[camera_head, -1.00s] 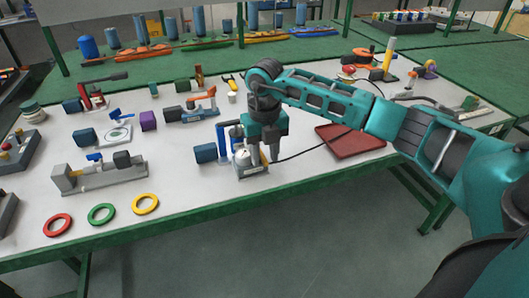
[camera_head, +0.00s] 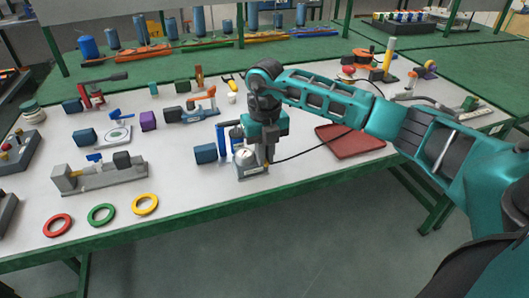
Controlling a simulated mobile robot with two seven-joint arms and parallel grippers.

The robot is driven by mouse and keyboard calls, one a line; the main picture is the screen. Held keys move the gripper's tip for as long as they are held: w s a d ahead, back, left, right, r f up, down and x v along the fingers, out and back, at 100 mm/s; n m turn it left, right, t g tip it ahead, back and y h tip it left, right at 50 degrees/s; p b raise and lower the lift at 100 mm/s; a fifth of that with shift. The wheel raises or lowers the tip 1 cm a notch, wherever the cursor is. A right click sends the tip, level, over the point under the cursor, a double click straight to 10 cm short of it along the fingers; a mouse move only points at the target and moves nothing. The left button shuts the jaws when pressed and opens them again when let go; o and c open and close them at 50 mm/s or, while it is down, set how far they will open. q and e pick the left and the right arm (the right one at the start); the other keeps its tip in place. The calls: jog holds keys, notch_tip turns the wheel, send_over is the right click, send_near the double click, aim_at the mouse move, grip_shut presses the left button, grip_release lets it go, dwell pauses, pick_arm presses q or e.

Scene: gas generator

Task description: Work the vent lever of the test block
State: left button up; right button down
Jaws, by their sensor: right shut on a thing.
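The test block (camera_head: 252,172) stands near the front edge of the bench. It is a small grey base with a round white dial (camera_head: 243,155) and blue upright cylinders (camera_head: 221,138) behind it. My right gripper (camera_head: 268,158) points down at the right side of the block, beside the dial. Its fingers are shut on the vent lever, which they and the wrist mostly hide. The exact angle of the lever cannot be made out. My left gripper is not in view.
A dark cable runs right from the block past a red tray (camera_head: 350,142). A blue block (camera_head: 205,153) stands close on the left. A grey vise-like fixture (camera_head: 100,175) and red, green and yellow rings (camera_head: 145,204) lie farther left. The bench front is clear.

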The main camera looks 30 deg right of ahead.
jog(key=shift+d, duration=0.1)
jog(key=n, duration=0.2)
jog(key=shift+d+n, duration=0.4)
jog(key=n, duration=0.2)
jog(key=shift+d+n+b, duration=0.4)
jog(key=n, duration=0.1)
jog(key=d+n, duration=0.1)
jog(key=n, duration=0.1)
jog(key=w+n, duration=0.1)
jog(key=n, duration=0.1)
jog(key=shift+d+b, duration=0.25)
jog(key=shift+b, duration=0.1)
jog(key=n, duration=0.2)
jog(key=w+n, duration=0.1)
jog(key=n, duration=0.1)
jog(key=shift+d, duration=0.3)
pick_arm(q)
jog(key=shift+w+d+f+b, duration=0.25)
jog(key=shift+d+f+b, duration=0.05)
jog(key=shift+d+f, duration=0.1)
pick_arm(e)
jog(key=shift+w+d+n, duration=0.1)
jog(key=shift+w+n, duration=0.1)
jog(key=shift+n, duration=0.55)
jog(key=shift+w+d+n, duration=0.1)
jog(key=shift+w+n, duration=0.1)
jog(key=shift+n, duration=0.55)
jog(key=c, duration=1.2)
grip_release()
